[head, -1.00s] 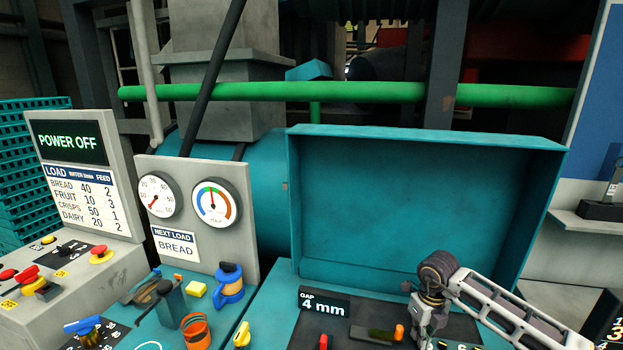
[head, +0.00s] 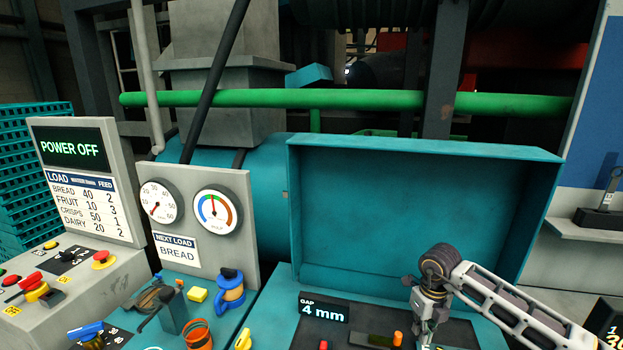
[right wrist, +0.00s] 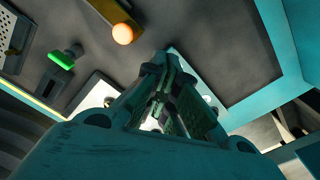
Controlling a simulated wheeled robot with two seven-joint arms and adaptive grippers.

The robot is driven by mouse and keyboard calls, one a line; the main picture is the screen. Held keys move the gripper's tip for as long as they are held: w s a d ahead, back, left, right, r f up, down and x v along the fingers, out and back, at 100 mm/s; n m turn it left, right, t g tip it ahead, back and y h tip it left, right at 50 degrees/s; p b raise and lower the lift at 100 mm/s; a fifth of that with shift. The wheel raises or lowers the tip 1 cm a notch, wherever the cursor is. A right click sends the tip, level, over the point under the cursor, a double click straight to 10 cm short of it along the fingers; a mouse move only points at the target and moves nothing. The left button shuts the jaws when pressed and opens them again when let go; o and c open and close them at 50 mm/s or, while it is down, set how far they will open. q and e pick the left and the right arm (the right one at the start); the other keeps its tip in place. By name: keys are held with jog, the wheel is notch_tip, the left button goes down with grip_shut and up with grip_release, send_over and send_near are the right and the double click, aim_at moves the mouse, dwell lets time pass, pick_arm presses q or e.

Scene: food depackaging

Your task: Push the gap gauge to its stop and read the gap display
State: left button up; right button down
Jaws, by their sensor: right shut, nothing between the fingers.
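The gap display (head: 324,308) is a dark panel in the head view that reads "GAP 4 mm". Below and right of it an orange knob (head: 397,339) stands by a dark slot, seemingly the gap gauge; it shows as an orange ball (right wrist: 123,33) in the right wrist view. My right gripper (head: 428,330) is just right of the knob, pointing down, apparently apart from it. In the right wrist view its fingers (right wrist: 158,104) are together and empty. My left gripper is not in view.
A teal raised cover (head: 425,210) stands behind the panel. A red knob (head: 323,345) is left of the orange one, and a green knob (right wrist: 62,60) shows in the wrist view. A gauge board (head: 205,225) and a control desk (head: 85,275) stand left. The screen reads "POWER OFF" (head: 72,149).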

jog(key=shift+r+p, duration=0.55)
jog(key=shift+r, duration=0.7)
jog(key=shift+s+f, duration=0.1)
